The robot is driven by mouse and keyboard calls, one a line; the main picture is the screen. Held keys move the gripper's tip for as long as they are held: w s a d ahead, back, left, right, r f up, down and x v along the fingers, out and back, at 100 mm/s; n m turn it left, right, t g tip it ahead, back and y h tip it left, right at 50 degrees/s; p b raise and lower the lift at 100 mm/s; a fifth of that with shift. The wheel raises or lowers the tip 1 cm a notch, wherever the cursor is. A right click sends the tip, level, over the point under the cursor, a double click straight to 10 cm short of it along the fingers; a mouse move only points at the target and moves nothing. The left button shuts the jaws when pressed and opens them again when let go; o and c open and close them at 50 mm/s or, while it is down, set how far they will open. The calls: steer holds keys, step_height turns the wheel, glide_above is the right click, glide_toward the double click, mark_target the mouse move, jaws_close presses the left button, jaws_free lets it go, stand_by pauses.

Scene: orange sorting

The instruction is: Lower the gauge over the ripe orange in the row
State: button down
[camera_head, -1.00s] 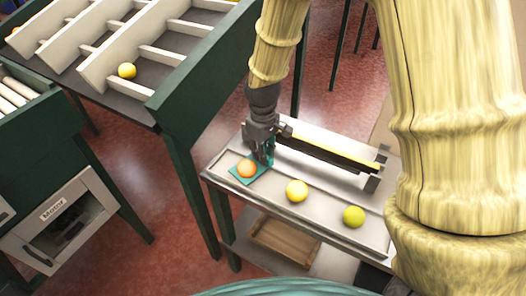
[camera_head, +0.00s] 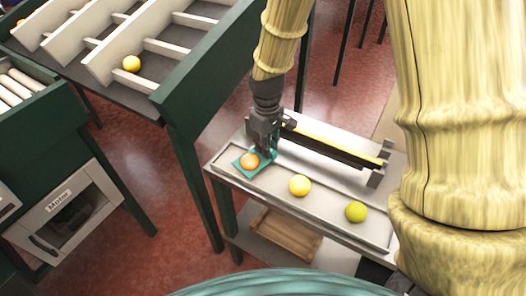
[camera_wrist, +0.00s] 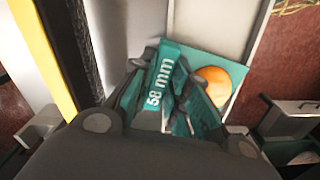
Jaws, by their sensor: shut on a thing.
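My gripper (camera_head: 264,148) points down at the left end of the row and is shut on the teal gauge (camera_head: 268,160). In the wrist view my gripper (camera_wrist: 165,92) holds the gauge (camera_wrist: 184,52) by its handle, which reads "58 mm". The gauge's flat square plate is around the ripe orange (camera_head: 249,161), which shows through its hole; it also shows in the wrist view (camera_wrist: 213,86). I cannot tell whether the plate touches the orange or the tray. A yellow fruit (camera_head: 299,185) and a yellow-green fruit (camera_head: 355,212) sit to the right in the row.
The row lies in a shallow pale tray (camera_head: 325,219) on a small table. A dark bar with a yellow edge (camera_head: 335,152) stands behind the row. A sorting rack (camera_head: 110,62) with a yellow fruit (camera_head: 131,63) is at upper left. A wooden crate (camera_head: 285,233) is on the lower shelf.

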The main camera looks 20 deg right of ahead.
steer(key=shift+r+p, duration=3.15)
steer(key=shift+r, duration=0.55)
